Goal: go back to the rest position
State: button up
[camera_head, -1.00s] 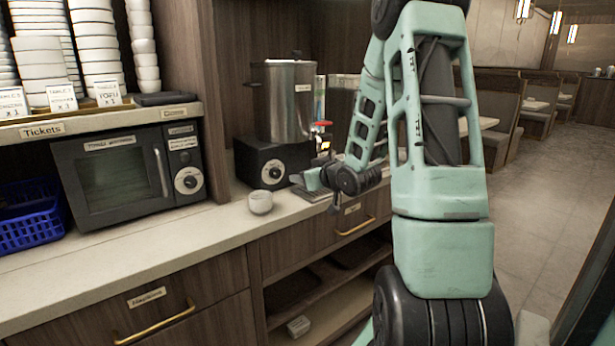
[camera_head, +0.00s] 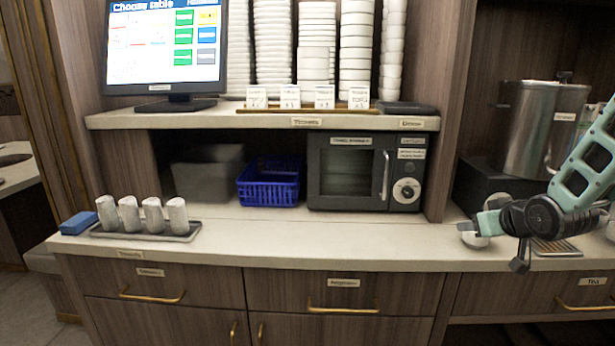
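My arm comes in from the right edge, and my gripper (camera_head: 484,224) is low over the right part of the counter, its end pointing left. A small pale cup (camera_head: 476,241) shows on the counter at the tip of my gripper, partly covered by it. I cannot tell whether they touch or whether the fingers are open. The pale counter (camera_head: 330,240) runs across the view.
A tray (camera_head: 190,232) with several white rolled towels and a blue block (camera_head: 78,223) stand at the left. A blue basket (camera_head: 268,187) and a microwave (camera_head: 345,175) sit under the shelf (camera_head: 250,120). A steel urn (camera_head: 540,130) stands behind my arm. The middle counter is clear.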

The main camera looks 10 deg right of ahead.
jog(key=s+a+n+g+y+p, duration=0.1)
jog(key=s+a+n+g, duration=0.2)
jog(key=a, duration=0.8)
jog(key=s+a+n+g+y, duration=0.15)
jog(key=s+a, duration=0.35)
jog(key=a, duration=0.7)
jog(key=s+a+n+g, duration=0.2)
jog(key=s+a, duration=0.3)
jog(key=s, duration=0.5)
jog(key=s+a+r+n+g+p, duration=0.1)
jog(key=s+a+g, duration=0.3)
jog(key=s, duration=0.6)
jog(key=shift+s+a+r+n, duration=0.25)
jog(key=shift+s+a+n, duration=0.15)
jog(key=shift+a, duration=0.8)
jog(key=shift+g, duration=0.25)
